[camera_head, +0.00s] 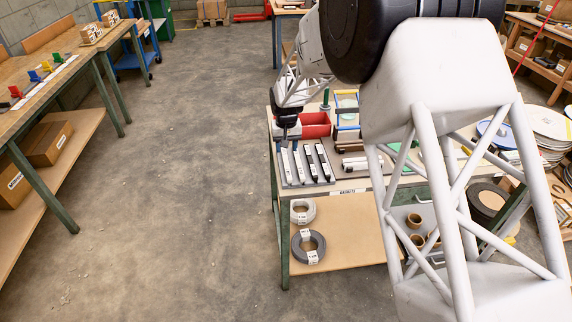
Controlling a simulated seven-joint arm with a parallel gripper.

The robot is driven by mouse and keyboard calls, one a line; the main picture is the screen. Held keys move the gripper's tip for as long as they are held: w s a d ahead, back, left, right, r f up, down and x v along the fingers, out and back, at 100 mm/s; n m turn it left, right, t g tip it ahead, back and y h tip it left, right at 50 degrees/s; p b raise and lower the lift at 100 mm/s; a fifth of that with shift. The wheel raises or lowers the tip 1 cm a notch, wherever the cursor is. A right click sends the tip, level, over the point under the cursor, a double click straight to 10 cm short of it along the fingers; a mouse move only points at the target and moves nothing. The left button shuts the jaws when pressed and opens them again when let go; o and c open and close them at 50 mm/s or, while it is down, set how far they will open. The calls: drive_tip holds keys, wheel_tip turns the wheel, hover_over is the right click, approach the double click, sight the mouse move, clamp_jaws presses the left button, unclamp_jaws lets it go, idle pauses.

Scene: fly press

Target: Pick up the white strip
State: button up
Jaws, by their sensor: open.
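Several strips lie side by side on the workbench (345,190). The two on the left look white: the leftmost white strip (287,167) and the white strip beside it (299,165). The two on the right look dark with pale edges, the inner dark strip (311,164) and the outer dark strip (324,161). My gripper (286,139) is above the far ends of the leftmost strips, pointing down. It is open and small in view, and nothing shows between its fingers. I cannot tell its exact height above the strips.
A red bin (316,125) stands just behind the strips, close to my gripper. A blue-and-yellow rack (347,118) and white rolls (356,164) are to the right. My arm hides much of the bench's right side.

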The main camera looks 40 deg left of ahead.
sight(286, 161)
drive_tip(key=shift+f, duration=0.7)
drive_tip(key=shift+f, duration=0.15)
drive_tip(key=shift+w+a+f, duration=0.1)
drive_tip(key=shift+a+f, duration=0.05)
drive_tip(key=shift+f, duration=2.3)
clamp_jaws()
drive_tip(key=shift+r, duration=0.1)
